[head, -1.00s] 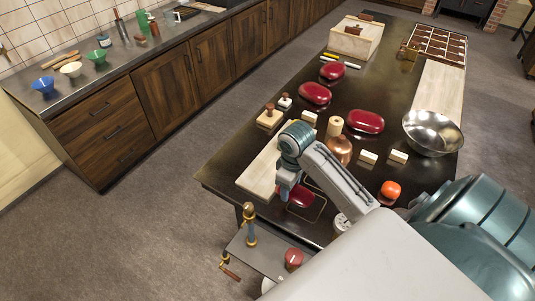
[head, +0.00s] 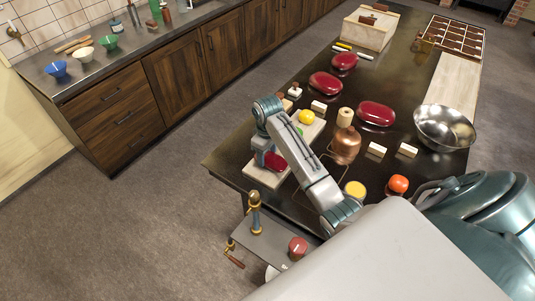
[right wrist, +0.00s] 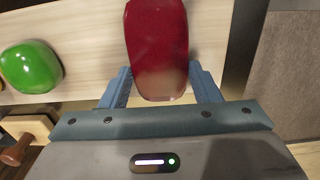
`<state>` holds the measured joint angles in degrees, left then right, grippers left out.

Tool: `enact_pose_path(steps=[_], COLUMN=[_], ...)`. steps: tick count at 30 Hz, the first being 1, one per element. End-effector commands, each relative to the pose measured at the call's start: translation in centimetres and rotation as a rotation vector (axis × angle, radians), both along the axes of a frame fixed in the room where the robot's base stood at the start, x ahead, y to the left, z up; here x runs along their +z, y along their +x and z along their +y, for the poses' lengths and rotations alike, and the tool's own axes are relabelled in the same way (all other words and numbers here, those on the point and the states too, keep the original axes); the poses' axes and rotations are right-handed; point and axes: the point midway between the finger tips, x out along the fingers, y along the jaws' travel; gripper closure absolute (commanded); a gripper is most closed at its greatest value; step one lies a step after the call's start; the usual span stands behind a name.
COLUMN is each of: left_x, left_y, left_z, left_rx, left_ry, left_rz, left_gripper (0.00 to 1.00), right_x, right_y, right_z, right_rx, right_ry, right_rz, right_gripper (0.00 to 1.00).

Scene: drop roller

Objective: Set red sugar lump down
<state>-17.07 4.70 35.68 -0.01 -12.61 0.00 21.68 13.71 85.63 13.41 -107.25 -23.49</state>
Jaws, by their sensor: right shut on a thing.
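The red sugar lump (head: 276,162), a glossy dark red oval, is between the fingers of my right gripper (head: 266,157). In the right wrist view the lump (right wrist: 157,45) fills the gap between the blue fingers of the gripper (right wrist: 160,84). The lump is over the near part of a pale wooden board (head: 258,177); I cannot tell whether it touches the board. A green lump (right wrist: 30,67) lies on the board beside it, and a yellow lump (head: 306,117) is at the board's far end. My left gripper is not in view.
More red lumps (head: 376,113) lie farther along the dark table (head: 300,203). A copper pot (head: 345,146), a steel bowl (head: 444,127) and small pale blocks (head: 376,150) stand to the right. A side shelf (head: 270,240) with a red-topped item is at the table's near end.

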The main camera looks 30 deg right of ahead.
Motion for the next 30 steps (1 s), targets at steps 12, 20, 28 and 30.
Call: enact_pose_path(steps=[12, 20, 28, 30], left_x=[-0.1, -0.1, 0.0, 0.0], left_y=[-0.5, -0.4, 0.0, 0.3], left_z=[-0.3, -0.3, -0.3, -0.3], left_rx=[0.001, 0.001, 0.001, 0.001], left_ry=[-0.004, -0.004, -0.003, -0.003], left_rz=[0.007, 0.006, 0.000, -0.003], left_gripper=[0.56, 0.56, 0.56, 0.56], right_x=[-0.9, -0.8, 0.5, 1.8], right_y=[0.0, 0.0, 0.7, 1.4], right_z=[0.0, 0.0, -0.4, -0.7], right_rx=[0.000, 0.000, -0.002, -0.003], right_ry=[-0.001, -0.001, -0.002, -0.003], right_rz=[0.000, 0.000, -0.004, -0.004], right_gripper=[0.40, 0.22, 0.22, 0.22])
